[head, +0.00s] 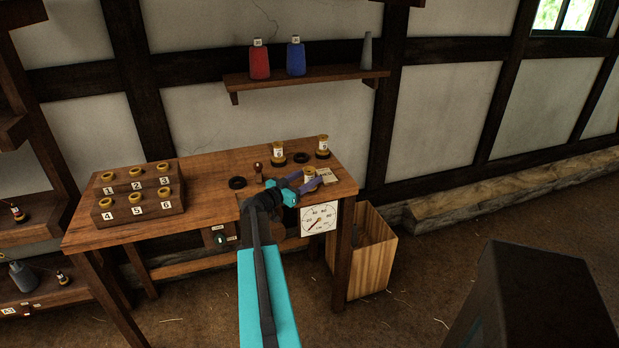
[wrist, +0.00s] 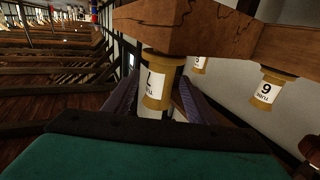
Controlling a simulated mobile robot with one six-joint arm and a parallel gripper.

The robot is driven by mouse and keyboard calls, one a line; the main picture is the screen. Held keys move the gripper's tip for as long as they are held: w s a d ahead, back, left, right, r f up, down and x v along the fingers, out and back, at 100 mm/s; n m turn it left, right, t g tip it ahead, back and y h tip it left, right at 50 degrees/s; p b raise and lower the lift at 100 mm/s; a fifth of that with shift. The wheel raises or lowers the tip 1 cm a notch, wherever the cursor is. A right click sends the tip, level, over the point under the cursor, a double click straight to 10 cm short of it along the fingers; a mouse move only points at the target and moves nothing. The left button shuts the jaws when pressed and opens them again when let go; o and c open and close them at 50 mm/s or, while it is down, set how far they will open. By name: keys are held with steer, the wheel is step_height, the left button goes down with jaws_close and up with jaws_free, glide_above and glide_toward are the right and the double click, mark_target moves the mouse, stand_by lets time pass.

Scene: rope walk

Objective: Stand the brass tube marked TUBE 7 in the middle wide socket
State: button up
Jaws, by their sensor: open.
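The brass tube marked 7 (head: 309,172) stands near the table's front right corner in the head view. The wrist view, upside down, shows this tube (wrist: 155,80) with its white label. My gripper (head: 306,182) is open, its purple fingers on either side of the tube; I cannot tell whether they touch it. Its foot is hidden in the head view. An empty black ring socket (head: 302,158) lies between two other standing brass tubes, one at left (head: 278,150) and one at right (head: 323,146).
A stepped wooden rack (head: 140,208) with numbered places 1 to 6 stands on the table's left. Another black ring (head: 237,183) and a small knobbed peg (head: 258,168) are mid-table. A wooden bin (head: 372,260) stands right of the table.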

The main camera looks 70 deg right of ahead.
mark_target(309, 170)
steer(key=shift+s+d, duration=0.15)
steer(key=shift+d, duration=0.2)
stand_by(0.3)
jaws_close()
steer(key=shift+r, duration=0.15)
steer(key=shift+a+r+b, duration=0.15)
steer(key=shift+r+b, duration=0.75)
steer(key=shift+r, duration=0.7)
steer(key=s+a, duration=0.2)
steer(key=a, duration=0.4)
steer(key=s+a+r+b, duration=0.1)
steer(key=s+a, duration=0.1)
steer(key=a, duration=0.4)
steer(key=shift+s+a+r+b, duration=0.25)
steer(key=shift+s+r+b, duration=0.05)
